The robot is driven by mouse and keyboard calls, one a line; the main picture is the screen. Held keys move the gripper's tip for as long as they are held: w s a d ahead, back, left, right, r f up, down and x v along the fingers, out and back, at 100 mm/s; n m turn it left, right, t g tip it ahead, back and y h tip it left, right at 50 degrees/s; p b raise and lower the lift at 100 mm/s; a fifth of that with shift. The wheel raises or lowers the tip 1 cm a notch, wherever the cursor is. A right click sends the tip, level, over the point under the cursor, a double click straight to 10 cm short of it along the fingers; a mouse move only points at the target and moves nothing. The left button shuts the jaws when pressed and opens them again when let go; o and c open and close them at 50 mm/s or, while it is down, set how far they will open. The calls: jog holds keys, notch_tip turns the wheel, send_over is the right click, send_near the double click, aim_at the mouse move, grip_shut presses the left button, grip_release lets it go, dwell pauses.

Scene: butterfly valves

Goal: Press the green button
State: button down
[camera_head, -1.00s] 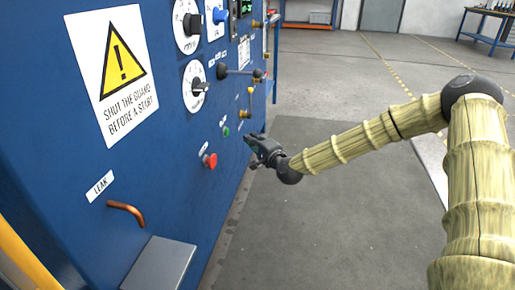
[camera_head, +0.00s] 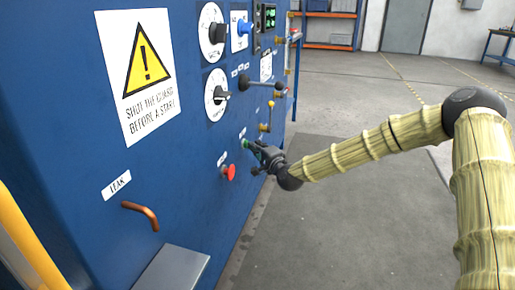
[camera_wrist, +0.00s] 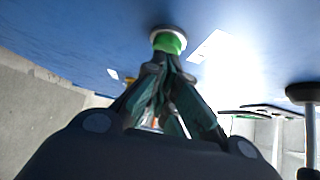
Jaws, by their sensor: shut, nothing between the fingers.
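The green button (camera_head: 244,143) is on the blue panel, above and right of the red button, and is partly covered by my gripper in the head view. My gripper (camera_head: 253,148) is shut and empty, with its tips right at the green button. In the wrist view the green button (camera_wrist: 168,43) sits in a pale round collar, straight ahead of the closed fingertips (camera_wrist: 165,63). The tips overlap its lower edge there. I cannot tell how far the button is pressed in.
The red button (camera_head: 229,172) is close below left of my gripper. A black lever (camera_head: 262,85) and a yellow-handled valve (camera_head: 267,127) stick out above. The floor right of the panel is clear.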

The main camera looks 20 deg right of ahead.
jog(key=shift+w+a+r+p, duration=0.1)
jog(key=shift+w+a+p, duration=0.2)
jog(key=shift+w+a, duration=0.35)
jog(key=shift+s+a, duration=0.1)
jog(key=shift+a, duration=0.15)
jog(key=shift+s+d, duration=0.1)
jog(key=shift+d, duration=0.05)
jog(key=s+d+p, duration=0.4)
jog(key=s+d, duration=0.1)
jog(key=s, duration=0.7)
jog(key=shift+d, duration=0.3)
